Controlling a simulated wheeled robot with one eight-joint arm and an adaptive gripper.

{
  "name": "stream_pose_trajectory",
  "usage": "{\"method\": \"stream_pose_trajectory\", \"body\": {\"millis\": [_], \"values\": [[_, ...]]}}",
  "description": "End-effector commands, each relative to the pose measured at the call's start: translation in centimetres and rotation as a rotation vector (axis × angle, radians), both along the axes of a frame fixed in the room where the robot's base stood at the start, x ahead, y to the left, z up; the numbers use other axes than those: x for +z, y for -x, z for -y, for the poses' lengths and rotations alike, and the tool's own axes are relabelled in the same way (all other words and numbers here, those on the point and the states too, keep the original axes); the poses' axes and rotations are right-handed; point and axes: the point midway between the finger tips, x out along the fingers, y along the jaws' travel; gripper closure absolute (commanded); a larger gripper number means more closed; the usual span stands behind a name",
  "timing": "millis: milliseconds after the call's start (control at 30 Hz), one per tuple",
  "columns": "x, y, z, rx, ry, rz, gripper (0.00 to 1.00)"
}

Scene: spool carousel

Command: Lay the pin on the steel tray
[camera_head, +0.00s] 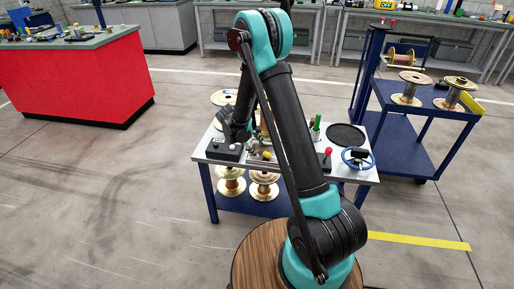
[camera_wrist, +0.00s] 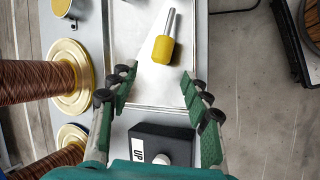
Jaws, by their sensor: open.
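The pin (camera_wrist: 163,45) has a yellow handle and a bare metal shaft. In the wrist view it lies on the steel tray (camera_wrist: 130,55), its shaft pointing away from my gripper and slightly right. My gripper (camera_wrist: 157,85) is open, with green-padded fingers spread wide and nothing between them. The pin's handle is just beyond the fingertips, apart from both. In the head view a small yellow shape on the bench, which looks like the pin's handle (camera_head: 267,155), shows beside my arm. My gripper is partly hidden there.
A black box marked UP (camera_wrist: 160,145) stands close to the tray's near edge, between my fingers. Copper-wound spools (camera_wrist: 35,82) stand to the left. The bench also holds a blue handwheel (camera_head: 358,158) and a black disc (camera_head: 346,135). A blue cart (camera_head: 425,100) stands right.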

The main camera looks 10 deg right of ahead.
Motion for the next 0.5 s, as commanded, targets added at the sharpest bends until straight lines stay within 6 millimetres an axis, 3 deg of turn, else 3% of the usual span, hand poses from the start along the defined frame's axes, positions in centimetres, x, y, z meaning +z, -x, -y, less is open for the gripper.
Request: {"method": "stream_pose_trajectory", "body": {"millis": [233,500], "values": [[1.2,0.2,-0.7,0.001,-0.001,0.0,0.52],[5.7,1.4,-3.3,0.002,0.0,-0.001,0.52]]}}
